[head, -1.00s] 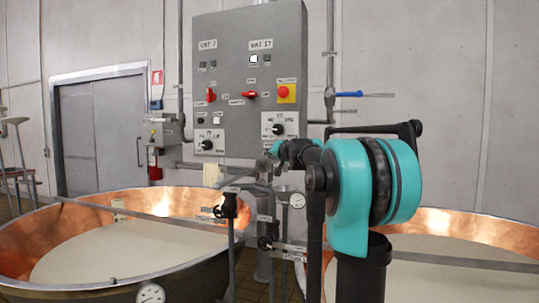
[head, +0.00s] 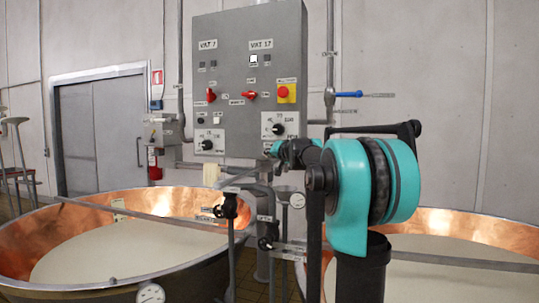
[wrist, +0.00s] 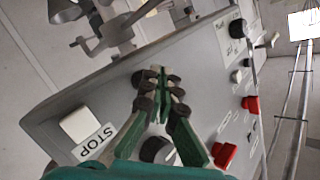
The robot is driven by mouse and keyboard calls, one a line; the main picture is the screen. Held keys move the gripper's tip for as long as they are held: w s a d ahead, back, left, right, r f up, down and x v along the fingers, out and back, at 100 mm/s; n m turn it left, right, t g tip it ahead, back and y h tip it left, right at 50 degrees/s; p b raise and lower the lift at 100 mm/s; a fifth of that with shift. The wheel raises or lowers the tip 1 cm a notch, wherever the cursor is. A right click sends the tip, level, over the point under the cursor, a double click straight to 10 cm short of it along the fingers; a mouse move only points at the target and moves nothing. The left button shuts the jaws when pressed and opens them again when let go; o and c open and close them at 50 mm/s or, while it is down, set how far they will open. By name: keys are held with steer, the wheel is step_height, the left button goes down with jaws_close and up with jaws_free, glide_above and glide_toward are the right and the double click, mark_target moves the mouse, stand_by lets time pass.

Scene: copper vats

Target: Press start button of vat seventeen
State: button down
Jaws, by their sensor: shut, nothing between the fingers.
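The grey control panel (head: 235,75) stands behind the vats with columns labelled VAT 7 and VAT 17. Under the VAT 17 label (head: 261,44) are a white button (head: 253,59) and a dark one (head: 267,59). Their small labels are unreadable. Below them are a red switch (head: 249,96) and a dial (head: 277,129). In the wrist view my gripper (wrist: 160,75) is shut and empty, in front of a panel face. A white square button (wrist: 80,125) with a STOP label (wrist: 94,144) lies left of the fingers.
A red emergency button (head: 283,92) on a yellow plate is at the panel's right. A copper vat (head: 80,216) stands at left, another (head: 440,222) at right. Pipes and a valve (head: 228,207) stand between them. Red switches (wrist: 224,155) show right of my fingers.

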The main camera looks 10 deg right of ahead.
steer(key=shift+w+d, duration=0.15)
steer(key=shift+w, duration=0.15)
steer(key=shift+w+d, duration=0.25)
steer(key=shift+w, duration=0.15)
stand_by(0.8)
steer(key=shift+s, duration=0.15)
steer(key=shift+s+a, duration=0.45)
steer(key=shift+s, duration=0.2)
steer(key=shift+s+a, duration=0.4)
steer(key=shift+s, duration=0.3)
steer(key=shift+s+a, duration=0.45)
steer(key=shift+s, duration=0.3)
steer(key=shift+s+a, duration=0.4)
steer(key=shift+s, duration=0.3)
